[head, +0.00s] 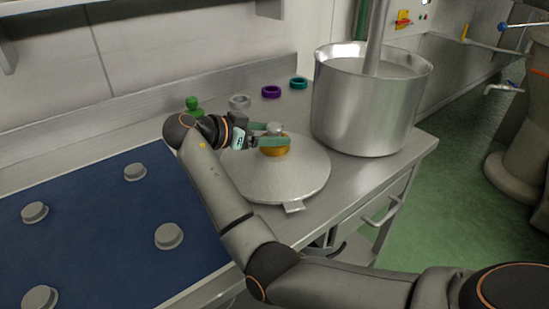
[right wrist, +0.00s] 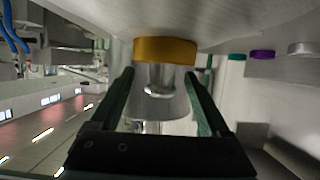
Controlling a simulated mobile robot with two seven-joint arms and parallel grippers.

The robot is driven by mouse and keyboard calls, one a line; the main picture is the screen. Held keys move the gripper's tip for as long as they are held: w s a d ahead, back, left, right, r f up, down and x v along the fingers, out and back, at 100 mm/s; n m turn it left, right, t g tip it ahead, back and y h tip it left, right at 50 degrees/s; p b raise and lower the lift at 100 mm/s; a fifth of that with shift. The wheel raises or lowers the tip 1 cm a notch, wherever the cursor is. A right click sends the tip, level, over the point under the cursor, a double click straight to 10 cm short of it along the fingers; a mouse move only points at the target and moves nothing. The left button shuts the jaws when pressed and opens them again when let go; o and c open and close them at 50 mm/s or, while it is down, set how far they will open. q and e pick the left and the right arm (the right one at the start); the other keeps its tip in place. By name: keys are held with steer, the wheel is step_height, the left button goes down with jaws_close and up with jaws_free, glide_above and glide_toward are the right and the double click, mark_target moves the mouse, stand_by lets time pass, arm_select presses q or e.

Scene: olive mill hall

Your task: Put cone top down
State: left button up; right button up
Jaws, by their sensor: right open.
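A small silvery round piece (head: 274,128), which seems to be the cone top, stands on a brass collar (head: 275,151) at the middle of a shallow round metal disc (head: 305,182) on the steel counter. My right gripper (head: 273,135) is at this piece, with its fingers on either side. In the right wrist view the silvery piece (right wrist: 160,104) sits between the open fingers (right wrist: 163,100), against the brass collar (right wrist: 165,50). Small gaps show beside it, so it is not gripped. My left gripper is out of view.
A large steel pot (head: 365,110) with an upright pole in it stands right of the disc. Green (head: 193,105), grey (head: 239,101), purple (head: 271,92) and teal (head: 299,83) pieces line the back. A blue mat (head: 100,215) with several grey discs lies left.

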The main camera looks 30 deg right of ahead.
mark_target(284, 135)
steer(key=x, duration=0.4)
steer(key=shift+w+d+r, duration=0.15)
steer(key=shift+d, duration=0.3)
steer(key=shift+c, duration=0.3)
steer(key=shift+a, duration=0.1)
jaws_close()
stand_by(0.3)
steer(key=shift+r, duration=0.25)
